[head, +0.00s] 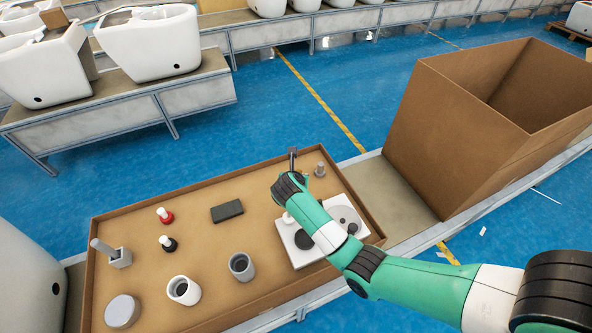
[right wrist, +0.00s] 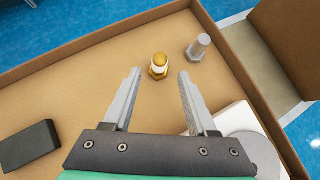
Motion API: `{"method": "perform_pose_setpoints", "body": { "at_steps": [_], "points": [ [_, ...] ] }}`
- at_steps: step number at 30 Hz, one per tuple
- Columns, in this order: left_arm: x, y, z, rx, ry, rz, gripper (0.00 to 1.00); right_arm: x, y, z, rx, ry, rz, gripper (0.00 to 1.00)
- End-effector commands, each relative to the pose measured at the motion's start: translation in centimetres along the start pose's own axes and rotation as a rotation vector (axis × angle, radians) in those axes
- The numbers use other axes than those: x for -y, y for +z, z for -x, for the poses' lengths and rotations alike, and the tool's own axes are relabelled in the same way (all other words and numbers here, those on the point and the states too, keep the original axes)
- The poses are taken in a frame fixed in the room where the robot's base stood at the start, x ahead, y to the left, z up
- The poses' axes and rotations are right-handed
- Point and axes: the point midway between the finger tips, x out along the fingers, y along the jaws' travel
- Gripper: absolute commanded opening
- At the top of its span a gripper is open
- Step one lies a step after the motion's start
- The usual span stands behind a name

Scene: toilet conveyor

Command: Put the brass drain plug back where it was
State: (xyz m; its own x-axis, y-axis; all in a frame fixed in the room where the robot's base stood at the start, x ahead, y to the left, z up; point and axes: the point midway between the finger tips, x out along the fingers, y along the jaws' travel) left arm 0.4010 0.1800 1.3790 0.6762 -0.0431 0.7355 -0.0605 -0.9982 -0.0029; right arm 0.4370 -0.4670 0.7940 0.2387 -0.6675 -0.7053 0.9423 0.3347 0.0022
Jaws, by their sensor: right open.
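No contact between the fingers and the plug shows. In the head view my right gripper (head: 293,158) reaches to the tray's far right part, and I cannot make out the plug there. My left gripper is not in view.
A grey bolt (head: 320,169) stands right of the plug. A white plate with round discs (head: 290,232) lies under my right arm. A dark block (head: 227,211), red-topped (head: 165,216) and black pieces, and several cups share the tray. A large cardboard box (head: 450,140) stands right.

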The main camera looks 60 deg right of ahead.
Motion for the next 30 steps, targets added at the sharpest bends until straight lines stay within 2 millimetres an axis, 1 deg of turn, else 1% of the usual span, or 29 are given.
{"method": "perform_pose_setpoints", "body": {
  "at_steps": [1, 3, 6, 9, 18, 20, 21, 23, 25, 26, 27, 29, 30],
  "points": [
    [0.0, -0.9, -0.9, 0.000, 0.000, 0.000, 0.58, -0.1, 0.4, 1.6, 0.001, 0.003, 0.001, 0.58],
    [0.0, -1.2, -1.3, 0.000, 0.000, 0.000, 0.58, -0.1, 0.3, 2.9, 0.001, 0.002, 0.001, 0.58],
    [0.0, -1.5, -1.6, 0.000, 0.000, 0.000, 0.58, 0.0, 0.2, 4.0, 0.001, 0.001, 0.001, 0.58],
    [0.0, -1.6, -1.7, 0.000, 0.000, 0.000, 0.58, 0.0, 0.0, 4.4, 0.000, 0.000, 0.000, 0.58],
    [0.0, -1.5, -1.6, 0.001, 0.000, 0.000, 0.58, 0.0, 0.0, 4.4, 0.000, -0.001, 0.000, 0.58],
    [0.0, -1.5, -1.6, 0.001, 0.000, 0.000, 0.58, -0.1, 0.2, 4.5, 0.009, 0.002, 0.000, 0.58],
    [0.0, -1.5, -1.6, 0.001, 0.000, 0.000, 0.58, -0.2, 0.8, 4.7, 0.031, 0.008, 0.001, 0.58],
    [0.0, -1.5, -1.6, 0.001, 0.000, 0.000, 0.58, -0.8, 2.8, 5.3, 0.103, 0.028, 0.008, 0.58],
    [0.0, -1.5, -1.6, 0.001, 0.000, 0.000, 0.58, -1.9, 6.9, 7.2, 0.255, 0.064, 0.025, 0.58],
    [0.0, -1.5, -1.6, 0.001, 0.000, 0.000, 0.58, -2.4, 9.1, 8.5, 0.342, 0.080, 0.037, 0.58],
    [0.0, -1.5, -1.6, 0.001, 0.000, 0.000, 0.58, -3.1, 12.4, 10.7, 0.476, 0.100, 0.057, 0.58],
    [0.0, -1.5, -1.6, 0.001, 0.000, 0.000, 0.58, -3.9, 17.4, 15.3, 0.701, 0.118, 0.094, 0.58],
    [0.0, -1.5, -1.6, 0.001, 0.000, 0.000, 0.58, -4.3, 20.4, 19.0, 0.859, 0.117, 0.126, 0.58]
  ]
}}
